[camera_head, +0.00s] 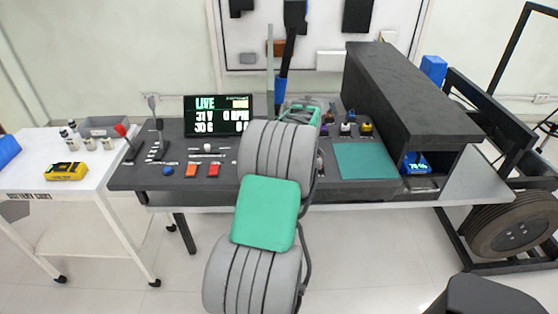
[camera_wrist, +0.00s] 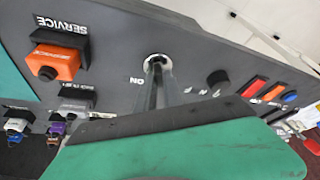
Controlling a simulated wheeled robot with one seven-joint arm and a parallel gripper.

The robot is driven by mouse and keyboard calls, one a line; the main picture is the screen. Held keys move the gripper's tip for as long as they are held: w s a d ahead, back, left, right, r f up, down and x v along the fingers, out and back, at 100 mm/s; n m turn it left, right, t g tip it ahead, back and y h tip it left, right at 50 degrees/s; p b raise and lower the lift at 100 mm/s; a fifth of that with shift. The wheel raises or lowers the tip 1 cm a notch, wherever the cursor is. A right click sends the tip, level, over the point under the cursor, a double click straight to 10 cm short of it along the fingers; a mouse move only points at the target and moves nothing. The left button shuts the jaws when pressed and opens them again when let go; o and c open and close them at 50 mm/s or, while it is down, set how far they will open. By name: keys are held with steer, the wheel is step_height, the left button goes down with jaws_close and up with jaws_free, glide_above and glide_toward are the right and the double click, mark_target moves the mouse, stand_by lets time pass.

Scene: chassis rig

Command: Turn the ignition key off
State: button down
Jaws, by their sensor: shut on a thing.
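The ignition switch (camera_wrist: 157,60) shows in the wrist view as a round silver-rimmed fitting on the dark panel, with an "ON" label beside it. My gripper (camera_wrist: 157,78) reaches to it with both fingers close together, shut on the ignition key. The key itself is mostly hidden between the fingertips, so I cannot tell its angle. In the head view my arm covers the switch and the fingertips. The display (camera_head: 219,115) on the console is lit and reads "LIVE" with voltage and RPM figures.
An orange SERVICE plug (camera_wrist: 55,62) and a dark knob (camera_wrist: 217,82) flank the switch. Red and orange rockers (camera_wrist: 253,87) lie farther right. In the head view, levers (camera_head: 155,125), a dark housing (camera_head: 410,95) and a white cart (camera_head: 60,190) stand around the console (camera_head: 140,180).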

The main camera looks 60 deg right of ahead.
steer(key=shift+w, duration=0.1)
steer(key=c, duration=1.5)
jaws_free()
steer(key=shift+o, duration=0.2)
steer(key=shift+r, duration=0.1)
steer(key=v, duration=0.7)
steer(key=shift+r, duration=0.3)
steer(key=shift+a, duration=0.1)
